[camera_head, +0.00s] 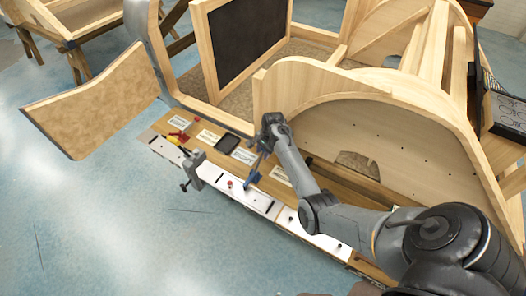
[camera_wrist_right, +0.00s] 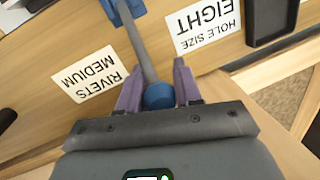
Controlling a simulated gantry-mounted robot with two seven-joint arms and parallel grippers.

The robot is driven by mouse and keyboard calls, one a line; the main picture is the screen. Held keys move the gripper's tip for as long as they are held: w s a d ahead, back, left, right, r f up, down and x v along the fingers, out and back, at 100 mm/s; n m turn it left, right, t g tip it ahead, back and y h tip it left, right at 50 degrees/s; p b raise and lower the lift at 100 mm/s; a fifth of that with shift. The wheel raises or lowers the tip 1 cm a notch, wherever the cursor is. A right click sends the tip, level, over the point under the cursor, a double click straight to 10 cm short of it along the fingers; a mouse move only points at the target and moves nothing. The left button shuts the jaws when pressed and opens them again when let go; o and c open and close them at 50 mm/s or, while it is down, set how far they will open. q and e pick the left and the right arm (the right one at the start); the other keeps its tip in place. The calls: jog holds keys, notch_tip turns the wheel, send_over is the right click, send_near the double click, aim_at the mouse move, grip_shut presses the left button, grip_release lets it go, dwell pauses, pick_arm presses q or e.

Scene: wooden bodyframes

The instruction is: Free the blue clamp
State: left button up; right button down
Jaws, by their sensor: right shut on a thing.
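The blue clamp (camera_head: 252,174) has a grey bar with blue parts at its ends. In the head view it runs down from my right gripper (camera_head: 264,147) to the white strip at the bench's front edge. In the right wrist view, the purple fingers of my right gripper (camera_wrist_right: 157,88) are shut on the round blue end of the blue clamp (camera_wrist_right: 159,97). Its bar runs up to a blue part at the top edge, where the picture cuts it off. Whether its far end still grips the bench is unclear. My left gripper is not in view.
A dark grey clamp (camera_head: 191,171) sits on the bench's front edge, left of the blue clamp. Label cards, a black tray (camera_head: 228,144) and red-handled tools (camera_head: 179,136) lie on the bench. A large wooden frame (camera_head: 340,100) stands close behind. Floor in front is clear.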

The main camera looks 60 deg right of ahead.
jog(key=shift+d+f+y, duration=0.15)
jog(key=shift+d+y, duration=0.05)
jog(key=shift+y, duration=0.2)
jog(key=shift+d+f, duration=0.25)
jog(key=shift+f, duration=0.2)
jog(key=shift+d+f, duration=0.2)
jog(key=shift+f, duration=0.25)
jog(key=shift+d+f, duration=0.25)
jog(key=shift+f, duration=0.5)
jog(key=shift+d+f, duration=0.2)
jog(key=shift+f, duration=0.5)
jog(key=shift+a+f, duration=0.1)
jog(key=shift+f, duration=0.05)
